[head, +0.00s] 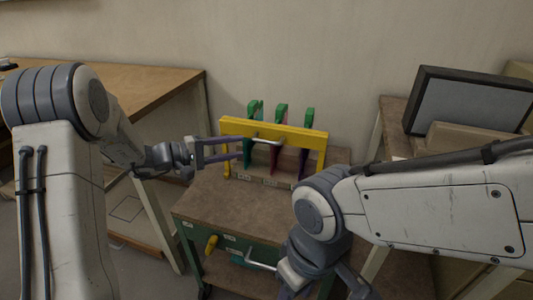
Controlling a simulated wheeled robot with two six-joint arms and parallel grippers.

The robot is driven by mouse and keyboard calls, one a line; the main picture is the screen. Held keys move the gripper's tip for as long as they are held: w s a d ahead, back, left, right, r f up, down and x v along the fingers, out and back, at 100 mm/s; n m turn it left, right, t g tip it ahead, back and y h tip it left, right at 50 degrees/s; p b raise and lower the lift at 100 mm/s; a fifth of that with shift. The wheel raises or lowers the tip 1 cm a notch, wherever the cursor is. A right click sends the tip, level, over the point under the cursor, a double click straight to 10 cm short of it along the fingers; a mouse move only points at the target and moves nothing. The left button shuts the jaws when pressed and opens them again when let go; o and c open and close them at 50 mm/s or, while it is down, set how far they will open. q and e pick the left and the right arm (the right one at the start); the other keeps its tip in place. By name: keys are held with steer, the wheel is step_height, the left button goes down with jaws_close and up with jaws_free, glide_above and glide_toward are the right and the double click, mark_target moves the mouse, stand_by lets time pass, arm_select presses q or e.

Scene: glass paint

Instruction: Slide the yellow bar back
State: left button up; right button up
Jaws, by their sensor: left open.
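The yellow bar (297,138) runs across the front of a small rack on the brown-topped cart, with a metal handle (268,141) on its face. Several green-topped pieces (281,116) stand upright in the rack behind the bar. My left gripper (241,149) is open, its fingers pointing right at the left part of the bar. I cannot tell whether they touch it. My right arm covers the cart's right side. My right gripper (318,292) is low at the bottom edge, partly cut off, and its jaw state is unclear.
The cart top (215,205) is bare in front of the rack. Its green drawer front (195,235) has a metal handle and a yellow item. A wooden table (150,90) stands at the left. A dark-framed grey panel (470,103) stands on the right bench. A wall is behind.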

mark_target(267, 141)
arm_select(q)
steer(key=x, duration=1)
jaws_close()
steer(key=shift+d, duration=0.1)
stand_by(1.2)
